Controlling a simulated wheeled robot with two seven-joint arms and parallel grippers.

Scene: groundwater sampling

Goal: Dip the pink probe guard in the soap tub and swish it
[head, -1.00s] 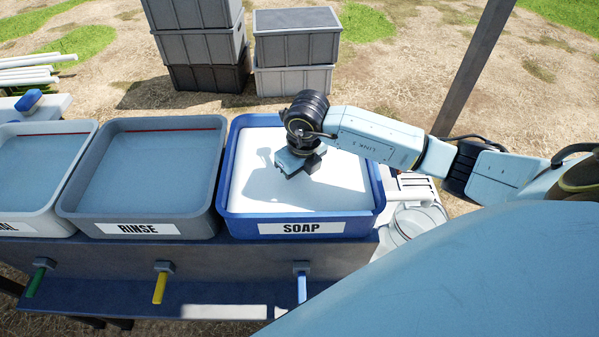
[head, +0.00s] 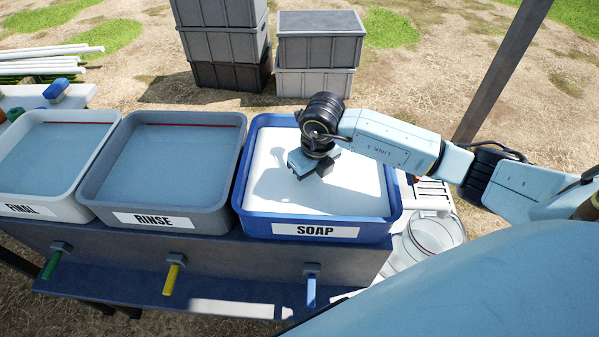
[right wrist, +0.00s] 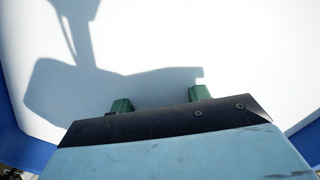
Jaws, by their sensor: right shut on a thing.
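The soap tub (head: 392,225) is a blue tray labelled SOAP, filled with white liquid, on the bench in the middle of the head view. My right gripper (head: 318,170) reaches into it from the right and points down over the white surface. In the right wrist view my right gripper (right wrist: 160,104) shows two green finger parts set apart against the white soap. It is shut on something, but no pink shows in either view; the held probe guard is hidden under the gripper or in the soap. My left gripper is out of view.
A grey rinse tub (head: 225,185) and a paler tub labelled FINAL (head: 75,205) stand to the left. Green, yellow and blue handles stick out from the bench front (head: 225,255). Round clear dishes (head: 432,235) sit right of the soap tub. Stacked crates (head: 320,50) stand behind.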

